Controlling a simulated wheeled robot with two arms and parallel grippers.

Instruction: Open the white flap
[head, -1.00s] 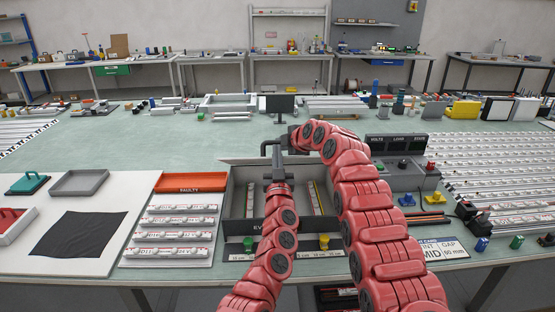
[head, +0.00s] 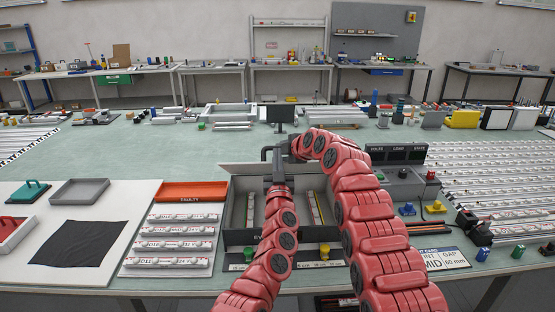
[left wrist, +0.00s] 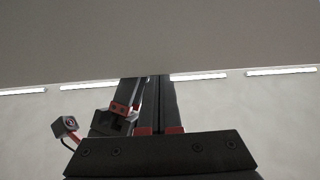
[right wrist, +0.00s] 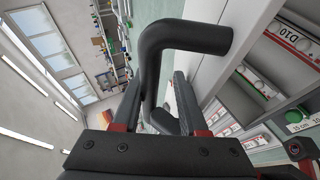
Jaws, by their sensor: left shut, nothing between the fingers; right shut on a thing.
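The white flap (head: 238,169) is a pale panel at the back of the open grey box (head: 237,237), in the middle of the bench. My arms hide part of it. A broad plain pale surface (left wrist: 160,35), likely the flap, fills the top of the left wrist view. My left gripper (head: 277,182) is shut and empty over the box; its fingers (left wrist: 155,82) reach up to that surface's lower edge. My right gripper (head: 285,148) is shut on a bent black handle (right wrist: 190,35) behind the box. The handle also shows in the head view (head: 266,151).
An orange tray (head: 192,191) and rows of white strips (head: 172,244) lie left of the box. A dark cloth (head: 80,243) lies farther left. A grey control unit (head: 405,180) and more strips stand on the right. A small monitor (head: 281,114) stands behind.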

